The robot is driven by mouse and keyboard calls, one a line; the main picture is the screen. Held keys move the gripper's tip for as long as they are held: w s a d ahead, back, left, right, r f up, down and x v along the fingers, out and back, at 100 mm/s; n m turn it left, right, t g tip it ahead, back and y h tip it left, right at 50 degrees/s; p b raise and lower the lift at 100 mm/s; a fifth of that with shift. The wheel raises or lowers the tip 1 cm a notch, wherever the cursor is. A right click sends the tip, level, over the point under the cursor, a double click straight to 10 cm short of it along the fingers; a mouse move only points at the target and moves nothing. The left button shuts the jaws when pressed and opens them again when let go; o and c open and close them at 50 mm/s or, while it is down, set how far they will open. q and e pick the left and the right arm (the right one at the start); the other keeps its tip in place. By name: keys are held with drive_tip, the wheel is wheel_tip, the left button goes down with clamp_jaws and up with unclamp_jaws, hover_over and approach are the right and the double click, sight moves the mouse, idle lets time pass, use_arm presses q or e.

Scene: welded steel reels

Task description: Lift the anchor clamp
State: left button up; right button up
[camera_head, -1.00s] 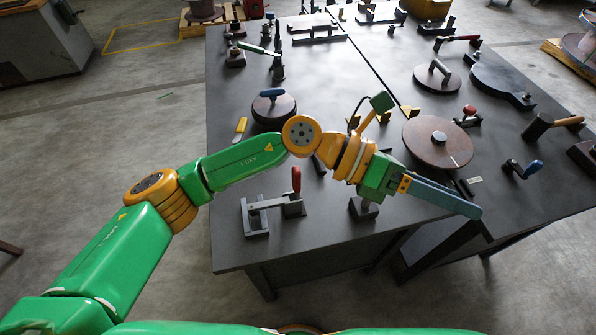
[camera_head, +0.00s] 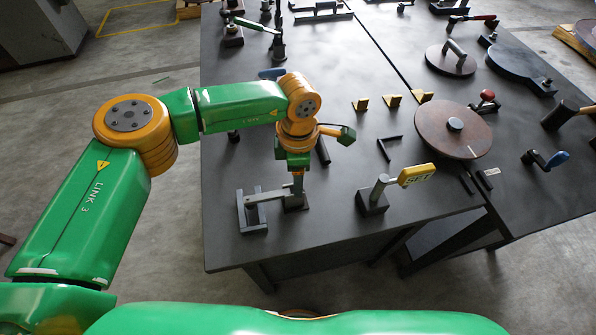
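The likely anchor clamp is a dark steel clamp (camera_head: 252,208) at the front left of the near table, with a base block, a level bar and a post at its right end. My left gripper (camera_head: 298,188) points down onto the right end of this clamp. Its fingers overlap the post where the red handle stood, and the handle is hidden. I cannot tell whether the fingers are closed on it. The clamp rests on the table. My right gripper is not in view.
Right of the clamp stands a dark block (camera_head: 372,203) with a tilted lever and a yellow handle marked SET (camera_head: 416,174). A brown disc (camera_head: 432,122) lies farther right. Small yellow brackets (camera_head: 392,101) stand behind. The table's front edge is close to the clamp.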

use_arm(q)
drive_tip(key=shift+s, duration=0.1)
drive_tip(key=shift+c, duration=1)
drive_tip(key=shift+d, duration=0.1)
clamp_jaws()
